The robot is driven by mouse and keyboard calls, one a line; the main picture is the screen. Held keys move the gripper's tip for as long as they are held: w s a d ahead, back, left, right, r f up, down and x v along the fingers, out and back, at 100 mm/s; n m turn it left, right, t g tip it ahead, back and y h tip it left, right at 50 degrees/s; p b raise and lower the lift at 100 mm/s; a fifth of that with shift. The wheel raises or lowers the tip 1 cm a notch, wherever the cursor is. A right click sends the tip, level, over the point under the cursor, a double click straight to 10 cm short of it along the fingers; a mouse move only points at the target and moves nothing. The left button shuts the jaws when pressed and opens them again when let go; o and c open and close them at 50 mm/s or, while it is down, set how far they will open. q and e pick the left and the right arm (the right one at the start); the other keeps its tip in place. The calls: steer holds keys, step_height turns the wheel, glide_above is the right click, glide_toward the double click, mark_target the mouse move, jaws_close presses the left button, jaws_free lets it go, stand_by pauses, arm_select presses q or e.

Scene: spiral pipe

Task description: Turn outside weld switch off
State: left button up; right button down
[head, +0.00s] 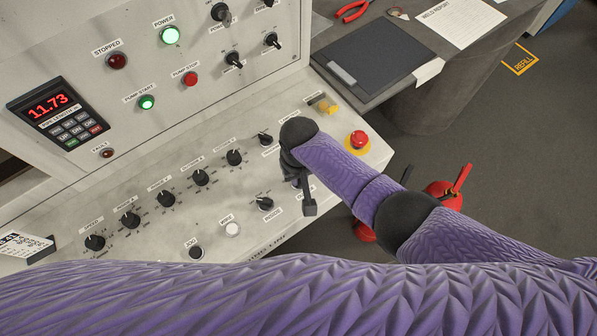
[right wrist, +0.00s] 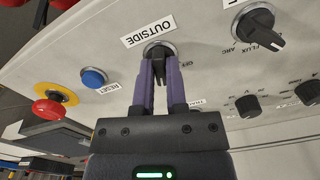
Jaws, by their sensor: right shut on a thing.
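The outside switch (right wrist: 158,50) is a dark knob on a round base, beside the label "OUTSIDE" (right wrist: 148,33) in the right wrist view. My right gripper (right wrist: 159,62) has its two purple fingers closed around this knob, one on each side. In the head view my right gripper (head: 308,207) is at the front right of the sloped control panel (head: 120,255), below the purple forearm. The arm and gripper hide the outside switch there. My left gripper is not in view.
A flux/arc switch (right wrist: 258,27) and a blue reset button (right wrist: 94,77) flank the knob. A red emergency button (head: 358,139) is on the panel's right end. Several other dark knobs line the panel. A desk (head: 430,45) stands behind right.

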steer(key=n, duration=0.3)
steer(key=shift+n+p, duration=0.3)
steer(key=shift+p, duration=0.05)
steer(key=shift+n, duration=0.9)
steer(key=n, duration=0.5)
steer(key=shift+w+d+n+p, duration=0.1)
steer(key=shift+n+p, duration=0.2)
steer(key=shift+n, duration=0.5)
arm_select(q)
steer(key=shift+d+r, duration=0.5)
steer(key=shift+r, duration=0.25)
arm_select(e)
steer(key=shift+n, duration=0.3)
steer(key=c, duration=0.7)
jaws_free()
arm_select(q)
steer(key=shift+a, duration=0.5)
arm_select(e)
steer(key=shift+o, duration=0.2)
